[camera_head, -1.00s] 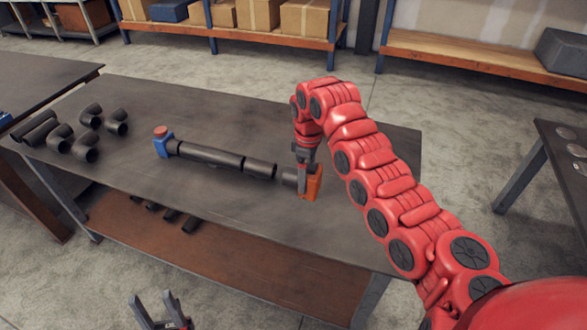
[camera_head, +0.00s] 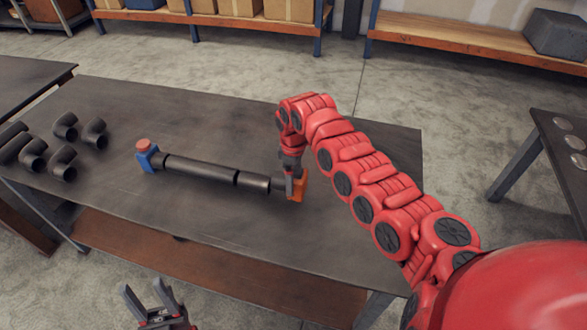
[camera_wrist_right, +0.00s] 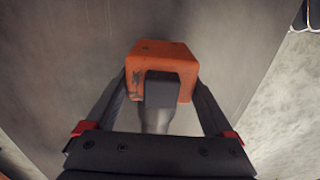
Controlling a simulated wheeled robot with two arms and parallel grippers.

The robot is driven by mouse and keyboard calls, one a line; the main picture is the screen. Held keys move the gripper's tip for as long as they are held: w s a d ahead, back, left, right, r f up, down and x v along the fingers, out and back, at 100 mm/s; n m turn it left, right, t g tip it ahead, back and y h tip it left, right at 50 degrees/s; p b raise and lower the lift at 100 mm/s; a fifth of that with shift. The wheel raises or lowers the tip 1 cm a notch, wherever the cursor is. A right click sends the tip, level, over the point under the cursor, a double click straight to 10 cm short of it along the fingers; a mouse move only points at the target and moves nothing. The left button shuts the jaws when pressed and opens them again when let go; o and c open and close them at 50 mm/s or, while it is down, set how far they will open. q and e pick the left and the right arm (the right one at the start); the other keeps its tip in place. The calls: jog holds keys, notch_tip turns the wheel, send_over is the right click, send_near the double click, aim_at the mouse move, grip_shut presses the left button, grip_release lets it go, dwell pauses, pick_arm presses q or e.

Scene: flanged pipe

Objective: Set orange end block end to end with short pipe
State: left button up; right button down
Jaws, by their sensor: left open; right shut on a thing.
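The orange end block (camera_head: 301,186) is at the right end of a row of dark pipe pieces on the table. My right gripper (camera_head: 294,191) is shut on it. In the right wrist view the fingers grip the orange end block (camera_wrist_right: 178,60) by its two sides, and a dark stub points toward the camera. The short pipe (camera_head: 254,182) lies just left of the block, in line with it. Any thin gap between stub and pipe is hard to make out. My left gripper (camera_head: 146,288) is open and empty, in front of the table.
A long pipe (camera_head: 200,169) continues the row leftward to a blue end block (camera_head: 148,160) with a red top. Several dark elbows (camera_head: 62,162) lie at the table's left. The table (camera_head: 330,235) is clear in front of the row.

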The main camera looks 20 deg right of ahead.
notch_tip(320, 180, down, 3)
jog(key=shift+f+p, duration=0.1)
jog(key=shift+p, duration=0.45)
jog(key=shift+f, duration=0.1)
grip_release()
notch_tip(320, 180, up, 11)
jog(key=b, duration=0.3)
jog(key=shift+f+b, duration=0.15)
jog(key=shift+b, duration=0.25)
jog(key=shift+s+r, duration=0.1)
jog(key=shift+r, duration=0.6)
